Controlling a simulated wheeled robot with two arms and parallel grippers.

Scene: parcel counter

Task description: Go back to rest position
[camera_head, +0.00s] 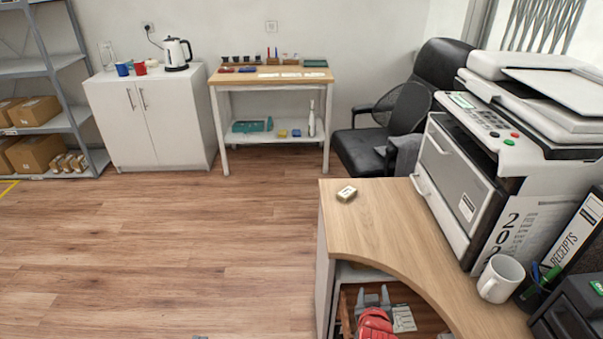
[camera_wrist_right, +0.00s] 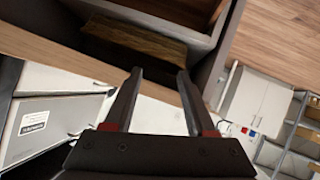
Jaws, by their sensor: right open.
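My right gripper (camera_head: 372,298) shows at the bottom of the head view, low in front of the curved wooden counter (camera_head: 388,222) and by its open compartment. Its two dark fingers stand apart in the right wrist view (camera_wrist_right: 157,85), with nothing between them. In that view the fingers reach toward the counter's edge and a box-like compartment with a brown piece in it (camera_wrist_right: 135,42). A red ribbed shape (camera_head: 375,323) sits just below the gripper in the head view; it is cut off by the frame. My left gripper is not in view.
A printer (camera_head: 480,160), a white mug (camera_head: 501,278) and a receipts binder (camera_head: 570,240) crowd the right. A black chair (camera_head: 400,110) stands behind. The wooden floor (camera_head: 180,250) at left is clear.

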